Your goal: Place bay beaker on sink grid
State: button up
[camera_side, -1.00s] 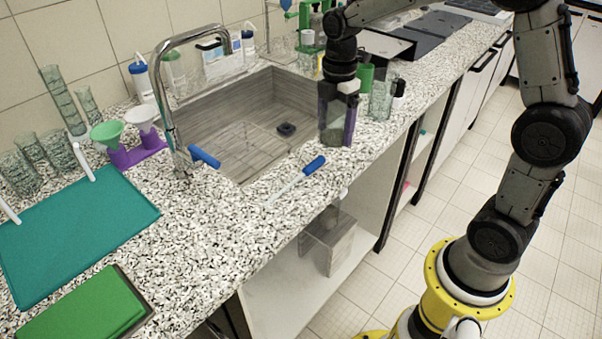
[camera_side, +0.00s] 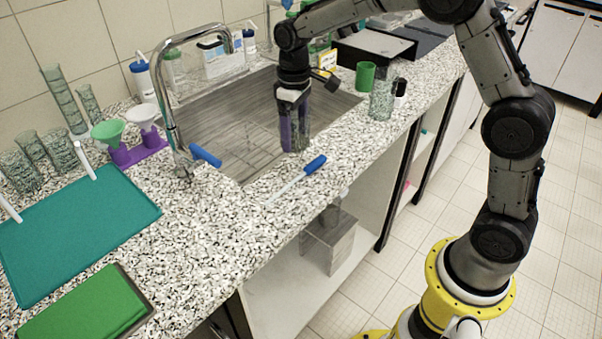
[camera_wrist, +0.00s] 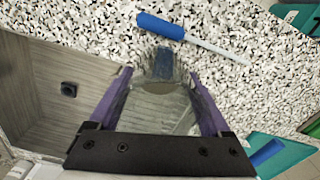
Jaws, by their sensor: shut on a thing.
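My gripper (camera_side: 294,138) is shut on a clear glass beaker (camera_side: 304,124), with a purple finger on each side of it. In the wrist view the beaker (camera_wrist: 160,92) sits between the two purple fingers, and I look down through its mouth. The gripper and beaker are over the front edge of the sink (camera_side: 228,145), near the counter. The ribbed grid (camera_side: 232,158) lies on the sink floor to the left of the beaker. The beaker partly blocks the grid in the wrist view. The beaker's height above the sink is hard to tell.
A green cup (camera_side: 366,77) and another glass beaker (camera_side: 382,100) stand to the right.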

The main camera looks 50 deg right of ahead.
aim_at(306, 149)
jog(key=s+f+m, duration=0.2)
jog(key=s+f, duration=0.1)
jog(key=shift+s+f+m, duration=0.1)
jog(key=shift+s+m, duration=0.05)
jog(key=shift+m, duration=0.25)
jog(key=w+r+m, duration=0.3)
jog(key=w+r, duration=0.1)
jog(key=shift+s+m, duration=0.15)
jog(key=shift+m, duration=0.25)
